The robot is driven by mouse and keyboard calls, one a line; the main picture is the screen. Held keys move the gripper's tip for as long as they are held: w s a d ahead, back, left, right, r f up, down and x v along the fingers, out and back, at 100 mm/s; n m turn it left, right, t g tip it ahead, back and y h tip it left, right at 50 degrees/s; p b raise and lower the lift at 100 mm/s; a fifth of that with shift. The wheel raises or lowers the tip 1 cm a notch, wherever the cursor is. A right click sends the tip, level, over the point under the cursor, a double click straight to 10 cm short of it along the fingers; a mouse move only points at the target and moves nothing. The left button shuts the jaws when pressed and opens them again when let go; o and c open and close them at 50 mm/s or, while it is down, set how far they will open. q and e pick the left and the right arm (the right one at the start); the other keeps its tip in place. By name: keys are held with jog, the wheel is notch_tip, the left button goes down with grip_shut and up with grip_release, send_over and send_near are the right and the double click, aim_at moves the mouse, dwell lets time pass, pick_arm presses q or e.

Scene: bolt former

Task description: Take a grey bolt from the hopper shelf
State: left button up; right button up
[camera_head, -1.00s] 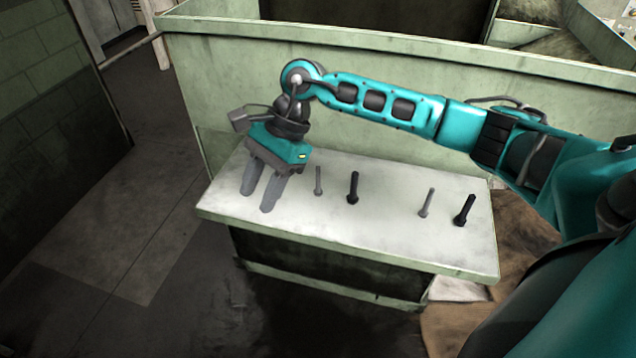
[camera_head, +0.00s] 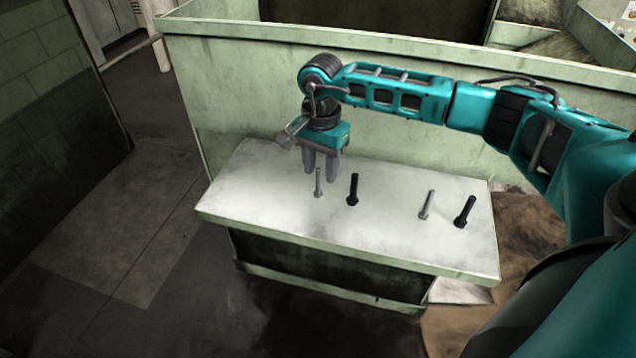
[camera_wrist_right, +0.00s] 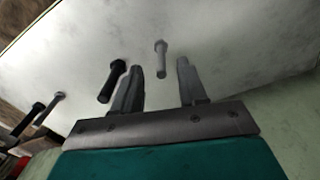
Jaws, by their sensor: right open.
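The hopper shelf (camera_head: 270,210) is a pale, worn flat surface with bolts standing on it. A grey bolt (camera_head: 318,183) stands left of the middle, and a second grey bolt (camera_head: 427,205) stands further right. My right gripper (camera_head: 320,178) is open and points down above the shelf, close behind the left grey bolt. In the right wrist view, the near grey bolt (camera_wrist_right: 161,58) shows beyond the open fingertips (camera_wrist_right: 160,72), roughly in line with the gap between them. Nothing is held. My left gripper is not in view.
A black bolt (camera_head: 353,189) stands just right of the left grey bolt, close to the right gripper's fingers. Another black bolt (camera_head: 465,211) stands near the shelf's right end. A green wall (camera_head: 230,90) rises behind the shelf. The shelf's left part is clear.

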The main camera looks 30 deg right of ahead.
aim_at(318, 195)
jog(key=f, duration=0.4)
jog(key=shift+a+f, duration=0.3)
grip_shut()
